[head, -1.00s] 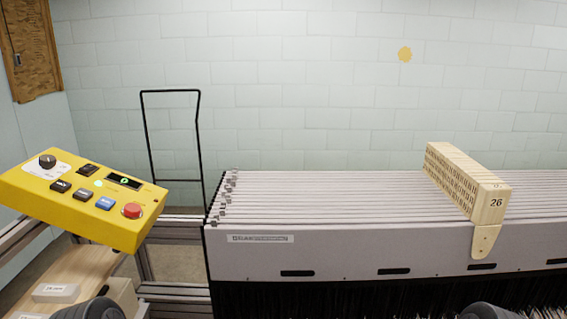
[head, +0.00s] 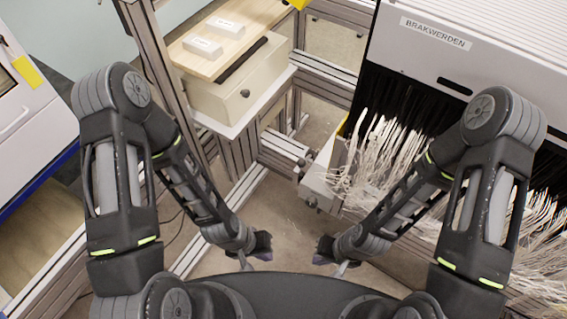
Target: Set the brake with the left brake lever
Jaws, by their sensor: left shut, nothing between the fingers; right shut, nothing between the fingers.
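I cannot make out a brake lever for certain in the head view. The metal beam end (head: 322,188) of the loom, with small knobs on it, is in the middle, ahead of my grippers. My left gripper (head: 258,250) hangs low left of centre, shut and empty. My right gripper (head: 330,255) hangs low just right of centre, shut and empty. Both are apart from the loom and touch nothing that I can see.
A beige drawer box (head: 240,85) under a wooden shelf sits behind an aluminium frame (head: 158,75). Bare floor lies between the arms.

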